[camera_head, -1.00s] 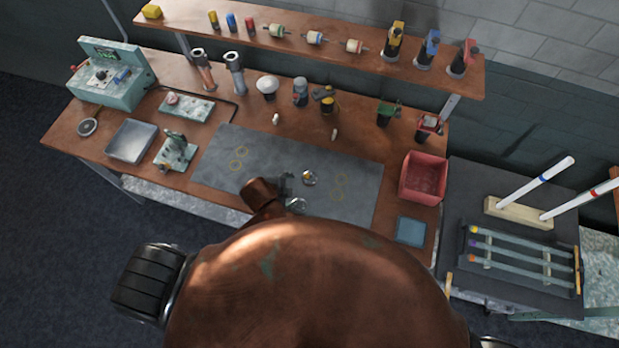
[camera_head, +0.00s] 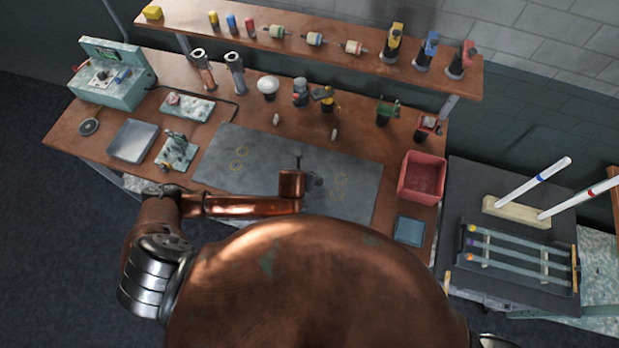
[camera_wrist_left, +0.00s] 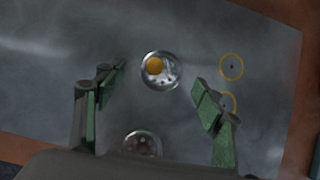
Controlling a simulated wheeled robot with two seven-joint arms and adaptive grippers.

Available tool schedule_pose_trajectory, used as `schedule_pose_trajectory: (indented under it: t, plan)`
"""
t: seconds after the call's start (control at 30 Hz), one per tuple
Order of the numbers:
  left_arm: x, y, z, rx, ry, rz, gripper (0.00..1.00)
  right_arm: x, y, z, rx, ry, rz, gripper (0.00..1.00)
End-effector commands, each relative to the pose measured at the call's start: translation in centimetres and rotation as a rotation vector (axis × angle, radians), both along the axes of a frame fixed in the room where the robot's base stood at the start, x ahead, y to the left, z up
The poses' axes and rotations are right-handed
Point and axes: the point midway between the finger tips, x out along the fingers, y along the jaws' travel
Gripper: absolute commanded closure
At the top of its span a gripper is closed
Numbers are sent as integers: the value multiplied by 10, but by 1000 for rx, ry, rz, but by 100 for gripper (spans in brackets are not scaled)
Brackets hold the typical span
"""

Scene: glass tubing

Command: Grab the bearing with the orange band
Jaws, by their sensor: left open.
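In the left wrist view, a round metal bearing (camera_wrist_left: 172,78) with an orange-yellow disc on its upper left lies on the grey mat (camera_wrist_left: 195,30). A second metal bearing (camera_wrist_left: 142,141), with no orange visible, sits closer to the gripper's base, partly hidden by it. My left gripper (camera_wrist_left: 160,78) is open, its green fingers on either side of the orange-marked bearing and apart from it. In the head view my left gripper (camera_head: 308,174) is over the mat (camera_head: 345,160), and my arm and gripper mostly hide the bearings. My right gripper is out of view.
Yellow rings mark the mat, including one to the right (camera_wrist_left: 232,67) in the wrist view. A red bin (camera_head: 422,178) and a blue pad (camera_head: 409,231) are to the mat's right. A metal tray (camera_head: 131,140) and small fixture (camera_head: 177,151) are to its left.

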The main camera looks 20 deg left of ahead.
Motion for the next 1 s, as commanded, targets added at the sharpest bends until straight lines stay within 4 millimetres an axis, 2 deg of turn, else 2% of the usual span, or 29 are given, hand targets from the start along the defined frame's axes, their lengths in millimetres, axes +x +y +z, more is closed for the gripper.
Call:
schedule_pose_trajectory:
  t: [0.23, 0.53, 1.0]
  plan:
    - [14, -4, -30, 0, 2, 2, 37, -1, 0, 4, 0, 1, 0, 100]
    - [16, -4, -34, -2, 1, 1, 37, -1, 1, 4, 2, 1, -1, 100]
    - [16, -4, -34, -2, 1, 1, 69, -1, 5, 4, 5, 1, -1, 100]
